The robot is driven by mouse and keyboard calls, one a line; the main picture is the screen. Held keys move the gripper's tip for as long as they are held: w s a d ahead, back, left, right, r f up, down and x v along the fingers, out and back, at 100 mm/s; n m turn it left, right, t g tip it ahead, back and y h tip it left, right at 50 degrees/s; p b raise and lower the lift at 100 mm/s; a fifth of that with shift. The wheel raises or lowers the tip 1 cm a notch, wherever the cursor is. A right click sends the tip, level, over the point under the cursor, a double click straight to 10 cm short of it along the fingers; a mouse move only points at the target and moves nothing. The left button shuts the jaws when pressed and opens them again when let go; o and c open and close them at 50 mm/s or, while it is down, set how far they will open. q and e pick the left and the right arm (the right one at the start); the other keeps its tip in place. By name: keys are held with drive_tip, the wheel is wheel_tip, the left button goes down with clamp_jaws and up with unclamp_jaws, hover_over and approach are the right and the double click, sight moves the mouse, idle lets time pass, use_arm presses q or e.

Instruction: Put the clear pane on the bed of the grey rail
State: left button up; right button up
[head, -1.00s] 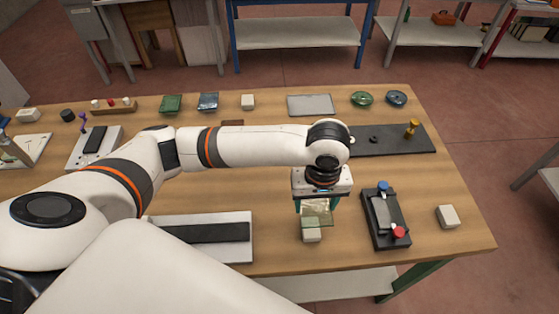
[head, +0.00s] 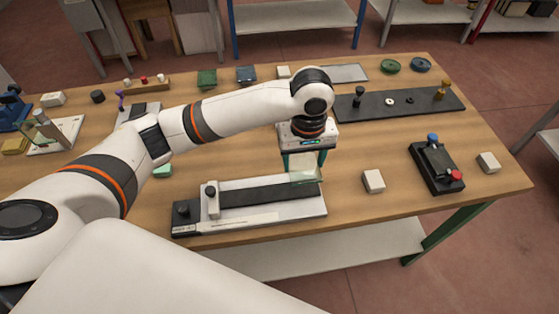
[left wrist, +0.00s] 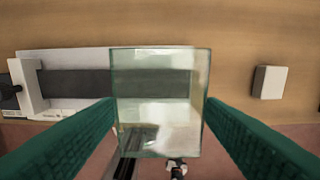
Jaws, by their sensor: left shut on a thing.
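My left gripper (head: 303,160) is shut on the clear pane (head: 306,176), a thin see-through plate with a faint green edge. The pane is held in the air over the right end of the light grey rail (head: 315,207), which has a long dark bed (head: 250,193). In the left wrist view the pane (left wrist: 160,100) stands between the green fingers, and the dark bed (left wrist: 75,83) shows left of it and through it. Whether the pane touches the bed is unclear. My right gripper is not in view.
A grey upright block (head: 212,200) and a black knob stand at the rail's left end. A pale block (head: 373,181) sits right of the rail. Farther right is a black fixture (head: 436,166) with blue and red knobs. A dark strip (head: 400,104) with posts lies behind.

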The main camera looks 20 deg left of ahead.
sight(302, 166)
use_arm(q)
wheel_tip(302, 166, down, 5)
drive_tip(key=shift+r+p, duration=0.2)
drive_tip(key=shift+p, duration=0.15)
drive_tip(key=shift+a+f, duration=0.15)
drive_tip(key=shift+f, duration=0.15)
wheel_tip(302, 166, down, 3)
drive_tip(key=shift+f+p, duration=0.1)
drive_tip(key=shift+p, duration=0.2)
drive_tip(key=shift+f, duration=0.25)
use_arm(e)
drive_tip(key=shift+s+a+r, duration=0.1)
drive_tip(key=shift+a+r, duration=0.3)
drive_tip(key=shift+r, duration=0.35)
use_arm(q)
drive_tip(key=shift+s+f, duration=0.1)
drive_tip(key=shift+f, duration=0.05)
drive_tip(key=o, duration=1)
drive_tip(key=shift+o, duration=0.2)
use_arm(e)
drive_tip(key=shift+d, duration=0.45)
